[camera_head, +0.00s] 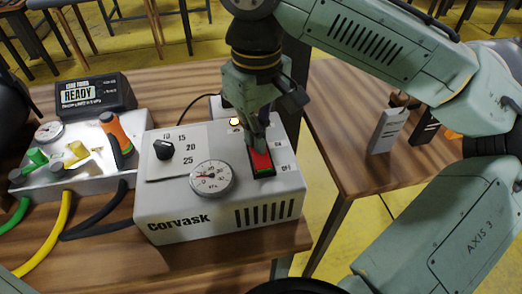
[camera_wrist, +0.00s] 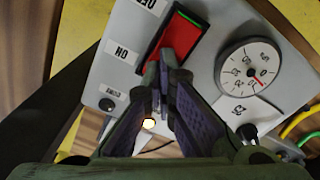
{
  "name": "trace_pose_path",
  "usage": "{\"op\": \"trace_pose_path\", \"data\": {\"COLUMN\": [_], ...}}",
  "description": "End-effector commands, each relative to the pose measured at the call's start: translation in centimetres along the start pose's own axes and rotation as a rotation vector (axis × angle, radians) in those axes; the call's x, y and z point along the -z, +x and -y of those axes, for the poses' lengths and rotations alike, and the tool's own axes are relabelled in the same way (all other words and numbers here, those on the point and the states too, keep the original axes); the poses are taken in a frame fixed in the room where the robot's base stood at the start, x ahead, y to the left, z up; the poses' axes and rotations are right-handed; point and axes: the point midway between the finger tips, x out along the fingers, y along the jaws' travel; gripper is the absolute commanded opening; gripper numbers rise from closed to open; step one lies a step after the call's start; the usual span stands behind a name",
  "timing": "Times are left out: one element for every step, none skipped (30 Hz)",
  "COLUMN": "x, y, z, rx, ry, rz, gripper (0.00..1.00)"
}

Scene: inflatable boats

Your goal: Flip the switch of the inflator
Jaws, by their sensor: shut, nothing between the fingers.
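The inflator (camera_head: 220,215) is a light grey box marked "Corvask" on the wooden table, with a round gauge (camera_head: 211,178) and a black knob (camera_head: 164,149) on its top. Its switch (camera_head: 262,162) is a red rocker in a black frame, with green at the near end. My gripper (camera_head: 258,140) points down at the far end of the switch, fingers shut and empty. In the wrist view, the fingertips (camera_wrist: 166,62) overlap the end of the red switch (camera_wrist: 180,34) near the "ON" label. I cannot tell whether they touch it. A small lamp (camera_wrist: 149,123) glows.
Left of the inflator stands a valve box (camera_head: 88,155) with an orange-handled lever (camera_head: 117,135) and coloured hoses. A black "READY" display (camera_head: 93,95) stands behind it. A second wooden table (camera_head: 350,120) is at the right, across a gap.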

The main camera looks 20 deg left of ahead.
Motion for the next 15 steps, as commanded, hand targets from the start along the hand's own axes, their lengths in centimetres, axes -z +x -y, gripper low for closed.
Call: {"op": "trace_pose_path", "data": {"x": [0.0,0.0,-0.1,-0.1,-0.1,0.0,0.0,0.0,0.0,0.0,0.0,0.0,0.0,0.0,0.0], "y": [0.1,0.0,-0.1,-0.3,-0.5,-0.7,-1.0,-1.2,-1.6,-1.8,-2.1,-2.4,-2.6,-2.9,-3.2], "z": [0.0,0.0,0.0,0.0,0.0,0.0,0.0,0.0,0.0,0.0,0.0,0.0,0.0,0.0,0.0], "rx": [0.000,0.000,0.000,0.000,0.000,0.001,0.001,0.001,0.001,0.001,0.001,0.001,0.001,0.001,0.001], "ry": [-0.001,-0.001,-0.001,-0.001,-0.001,-0.001,-0.001,-0.001,-0.001,-0.001,-0.001,-0.001,-0.001,-0.001,-0.001], "rz": [0.003,0.003,0.003,0.003,0.003,0.003,0.003,0.003,0.003,0.002,0.002,0.002,0.002,0.002,0.002], "gripper": [0.00,0.00,0.00,0.00,0.00,0.00,0.00,0.00,0.00,0.00,0.00,0.00,0.00,0.00,0.00]}}
